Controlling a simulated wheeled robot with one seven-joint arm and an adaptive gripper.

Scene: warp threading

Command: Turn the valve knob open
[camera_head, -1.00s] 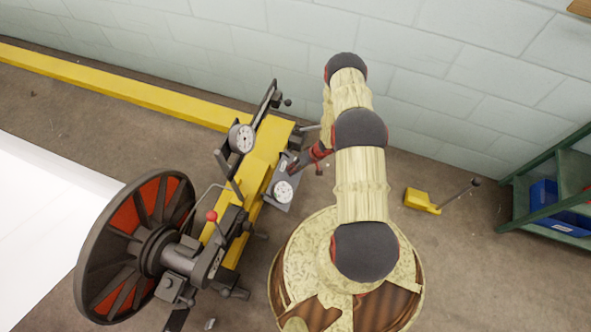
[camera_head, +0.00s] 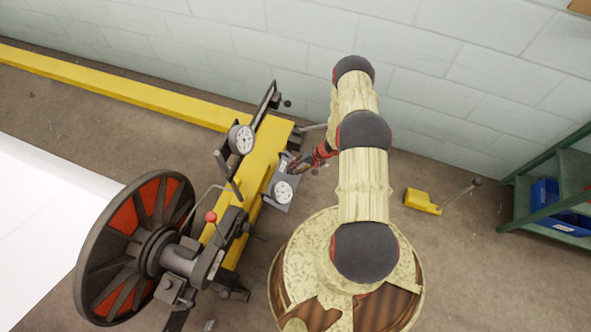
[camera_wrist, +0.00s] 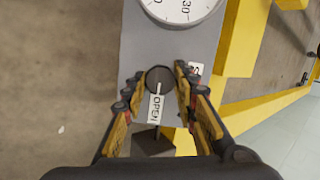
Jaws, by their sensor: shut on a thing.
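The valve knob (camera_wrist: 158,76) is a dark round knob on a grey panel (camera_wrist: 136,45), seen in the wrist view. My gripper (camera_wrist: 160,84) has one finger on each side of it and is shut on it. A white label reading OPEN (camera_wrist: 154,108) lies just below the knob, between the fingers. A second white label (camera_wrist: 195,69) is partly hidden behind the right finger. In the head view my gripper (camera_head: 297,166) is at the grey panel (camera_head: 285,207) beside the yellow machine; the knob is too small or hidden there.
A white dial gauge (camera_wrist: 180,8) sits above the knob on the panel. The yellow machine frame (camera_head: 256,160) carries another gauge (camera_head: 242,139), a lever with a red ball (camera_head: 211,217) and a large wheel (camera_head: 135,250). A wall is behind; a green shelf (camera_head: 550,190) stands at right.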

